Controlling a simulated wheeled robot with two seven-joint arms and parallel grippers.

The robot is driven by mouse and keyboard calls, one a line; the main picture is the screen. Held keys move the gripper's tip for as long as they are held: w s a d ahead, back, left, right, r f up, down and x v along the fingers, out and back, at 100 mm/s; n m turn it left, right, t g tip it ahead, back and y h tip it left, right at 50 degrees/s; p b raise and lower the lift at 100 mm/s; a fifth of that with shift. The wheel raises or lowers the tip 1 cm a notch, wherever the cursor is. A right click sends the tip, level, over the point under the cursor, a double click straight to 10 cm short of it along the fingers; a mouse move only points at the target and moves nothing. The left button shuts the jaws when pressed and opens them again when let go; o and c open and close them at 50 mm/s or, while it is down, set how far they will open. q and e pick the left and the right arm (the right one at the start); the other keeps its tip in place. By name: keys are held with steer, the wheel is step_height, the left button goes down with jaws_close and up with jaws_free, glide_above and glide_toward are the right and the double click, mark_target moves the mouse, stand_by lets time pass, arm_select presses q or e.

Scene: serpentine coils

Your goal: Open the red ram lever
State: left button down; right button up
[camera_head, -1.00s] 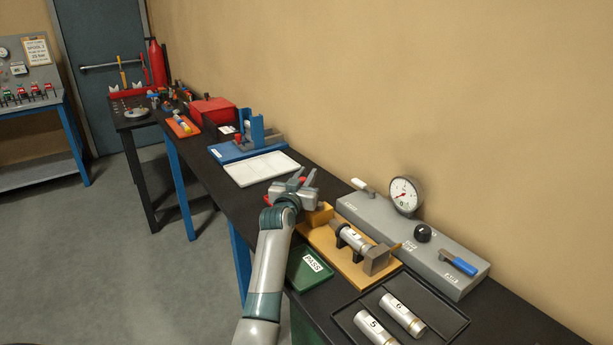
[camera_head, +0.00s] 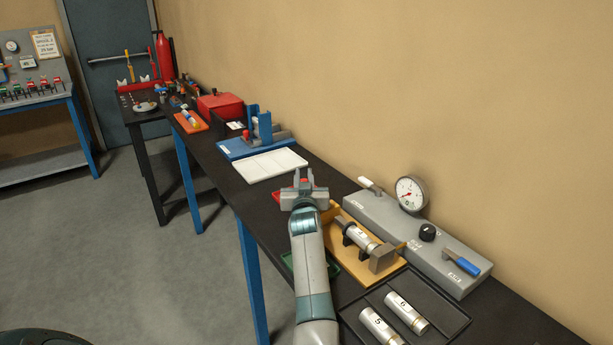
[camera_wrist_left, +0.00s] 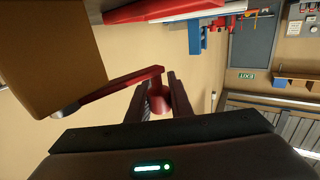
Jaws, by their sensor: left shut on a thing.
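The yellow ram fixture (camera_head: 376,275) stands on the bench with a metal cylinder (camera_head: 360,236) lying in its black cradle. The red ram lever (camera_wrist_left: 115,92) shows in the left wrist view. Its arm runs from a pivot beside the fixture's tan block (camera_wrist_left: 50,55) to a red knob (camera_wrist_left: 158,98). My left gripper (camera_wrist_left: 160,95) is shut on the knob, one dark finger on each side. In the head view my left gripper (camera_head: 304,182) is at the fixture's far left end and hides most of the lever. My right gripper is out of view.
A grey panel (camera_head: 400,235) with a gauge (camera_head: 410,193) and blue-handled lever stands behind the fixture. A white tray (camera_head: 270,164) and blue stand (camera_head: 240,148) lie beyond the gripper. A black tray (camera_head: 455,325) with cylinders is in front. My arm partly covers a green tray (camera_head: 288,262).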

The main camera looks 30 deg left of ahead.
arm_select(q)
steer(key=shift+s+a+r, duration=0.1)
steer(key=shift+s+a, duration=0.05)
steer(key=shift+s, duration=0.15)
steer(key=c, duration=1.6)
jaws_free()
